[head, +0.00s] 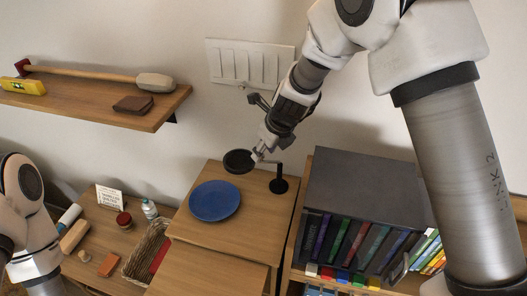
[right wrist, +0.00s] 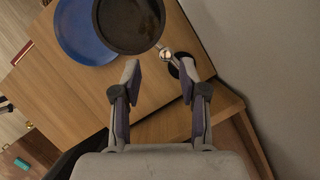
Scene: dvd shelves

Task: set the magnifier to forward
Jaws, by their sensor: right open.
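The magnifier (head: 238,161) has a round black head on a thin arm, which joins a small black base (head: 279,186) on the wooden cabinet top. In the right wrist view the magnifier's dark disc (right wrist: 130,22) is at the top, with a shiny round joint (right wrist: 166,54) beside it. My right gripper (head: 262,153) is just above the magnifier's arm, near the disc's right edge. In the right wrist view its fingers (right wrist: 160,70) are apart, with the joint just beyond the gap between the tips. I cannot tell whether they touch it. My left arm shows at the lower left, its gripper out of view.
A blue plate (head: 214,200) lies on the cabinet top, left of the magnifier. A grey box unit (head: 365,180) with several cases stands to the right. A wall shelf (head: 110,108) holds a mallet, and a switch panel (head: 249,64) is on the wall behind.

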